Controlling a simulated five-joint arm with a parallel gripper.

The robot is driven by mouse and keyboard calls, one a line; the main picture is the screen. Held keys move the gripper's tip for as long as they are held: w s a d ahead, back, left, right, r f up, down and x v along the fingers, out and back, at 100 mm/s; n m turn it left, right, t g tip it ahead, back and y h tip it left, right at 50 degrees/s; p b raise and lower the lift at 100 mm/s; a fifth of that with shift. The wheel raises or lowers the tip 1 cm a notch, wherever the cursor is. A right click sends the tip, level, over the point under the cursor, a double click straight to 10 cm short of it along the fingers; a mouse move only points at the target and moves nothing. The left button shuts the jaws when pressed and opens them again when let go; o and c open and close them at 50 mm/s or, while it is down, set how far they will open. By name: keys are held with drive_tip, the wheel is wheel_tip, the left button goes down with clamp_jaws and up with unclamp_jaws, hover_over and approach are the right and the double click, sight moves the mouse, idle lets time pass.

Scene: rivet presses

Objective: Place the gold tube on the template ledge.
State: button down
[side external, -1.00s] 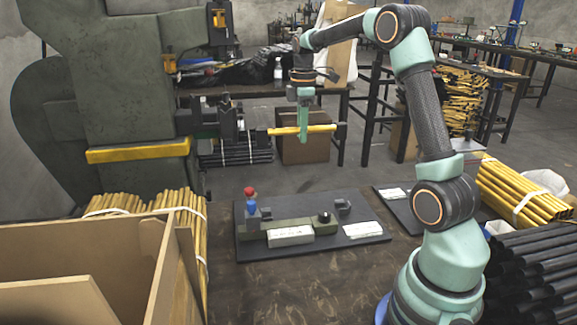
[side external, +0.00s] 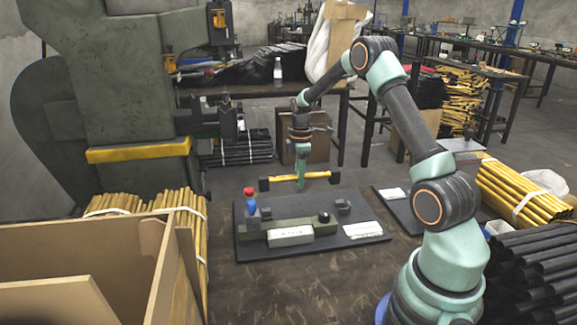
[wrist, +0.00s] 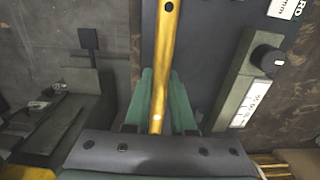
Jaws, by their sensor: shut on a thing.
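The gold tube (side external: 318,176) is held crosswise in my gripper (side external: 301,182), roughly level in the side external view. Dark pieces show at both tube ends there; I cannot tell whether they belong to it. The template (side external: 365,231) is a dark plate on the table, bearing a grey-green ledge (side external: 290,226). The tube is above and behind the ledge, apart from it. In the wrist view the tube (wrist: 166,55) runs between the green fingers of my gripper (wrist: 160,92), shut on it; the ledge (wrist: 232,101) lies to its right.
A red-and-blue upright piece (side external: 250,203) stands at the template's left, and a black knob (side external: 324,217) at its right. Bundled gold tubes (side external: 520,192) and black tubes (side external: 535,262) lie at right. A wooden bin (side external: 90,255) fills the front left; the press (side external: 120,80) stands behind.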

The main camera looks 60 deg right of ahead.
sight(300, 200)
drive_tip(key=shift+f, duration=2.3)
drive_tip(key=shift+f, duration=0.2)
drive_tip(key=c, duration=0.8)
unclamp_jaws()
drive_tip(key=shift+o, duration=0.2)
drive_tip(key=shift+r, duration=0.1)
